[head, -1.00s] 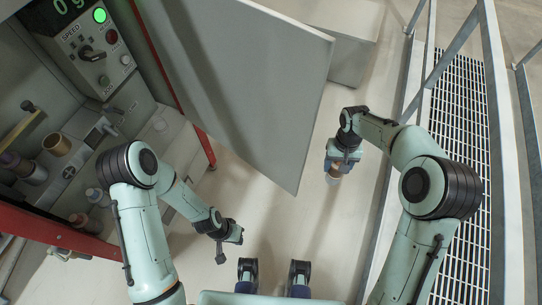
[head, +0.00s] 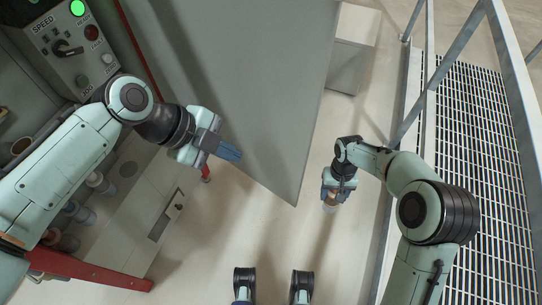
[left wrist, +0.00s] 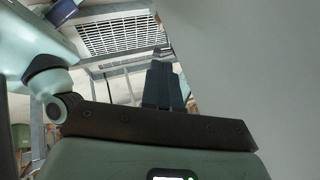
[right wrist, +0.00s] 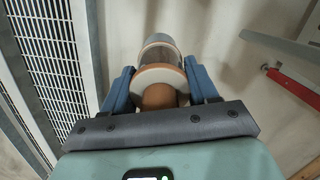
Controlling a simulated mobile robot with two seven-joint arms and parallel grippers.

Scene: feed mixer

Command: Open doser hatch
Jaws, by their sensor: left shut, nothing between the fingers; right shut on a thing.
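No part in view is marked as the doser hatch. A pale panel (head: 135,240) with a dark slot and a small knob (head: 179,206) lies at the lower left of the head view; I cannot tell if it is the hatch. My left gripper (head: 230,153) is shut and empty, in front of the large grey door panel (head: 250,60); its fingers also show in the left wrist view (left wrist: 164,85). My right gripper (head: 330,200) is shut on a brown and white cylinder (right wrist: 158,75), held by its narrow brown part. Its far end is grey.
The control box (head: 65,45) with a lit green button stands at upper left. Several bottles and pots are partly hidden below my left arm. A red frame bar (head: 95,273) crosses lower left. Railings and a metal grating (head: 490,150) are at right. Floor in the middle is clear.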

